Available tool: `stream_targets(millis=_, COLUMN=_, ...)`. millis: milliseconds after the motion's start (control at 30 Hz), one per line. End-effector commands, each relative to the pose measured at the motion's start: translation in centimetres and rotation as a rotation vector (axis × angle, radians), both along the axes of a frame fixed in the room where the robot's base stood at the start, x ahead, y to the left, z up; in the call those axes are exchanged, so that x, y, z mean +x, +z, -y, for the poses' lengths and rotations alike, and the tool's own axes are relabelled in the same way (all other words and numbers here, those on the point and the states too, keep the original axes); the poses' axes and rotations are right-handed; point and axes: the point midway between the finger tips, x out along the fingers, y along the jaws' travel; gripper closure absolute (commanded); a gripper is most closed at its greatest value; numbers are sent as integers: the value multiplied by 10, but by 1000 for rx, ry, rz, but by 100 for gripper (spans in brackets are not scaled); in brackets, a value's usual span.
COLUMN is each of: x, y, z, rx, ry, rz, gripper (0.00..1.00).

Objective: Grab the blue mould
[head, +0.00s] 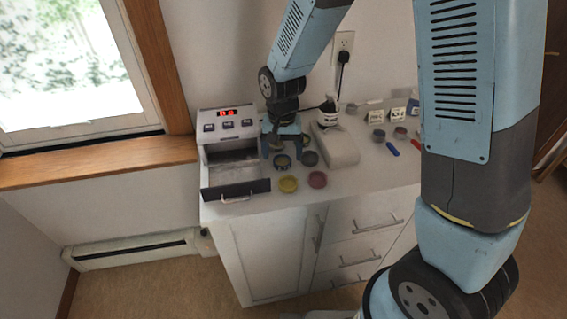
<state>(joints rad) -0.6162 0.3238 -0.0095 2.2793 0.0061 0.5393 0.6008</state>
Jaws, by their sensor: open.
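The mould that looks blue (283,162) is a small round dish on the white cabinet top, behind a yellow mould (288,184). My gripper (282,152) points down directly over the blue mould, with its fingers open to either side of it. Nothing appears to be held. The gripper hides part of the mould, and I cannot tell whether the fingers touch it. A pink-red mould (317,179) lies to the right of the yellow one, and a dark grey mould (309,158) lies just right of my gripper.
A machine with a red display (226,125) and an open front drawer (235,189) stands at left on the cabinet. A white device (338,147) stands close on the right. Farther right are small dishes, cards, a blue tool (392,149) and a red one (416,145).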

Motion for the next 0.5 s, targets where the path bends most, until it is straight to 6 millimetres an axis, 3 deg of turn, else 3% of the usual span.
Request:
stream_targets(millis=200, x=0, y=-20, z=0, rx=0, ry=0, rz=0, gripper=17)
stream_targets(millis=500, x=0, y=-22, z=0, rx=0, ry=0, rz=1, gripper=19)
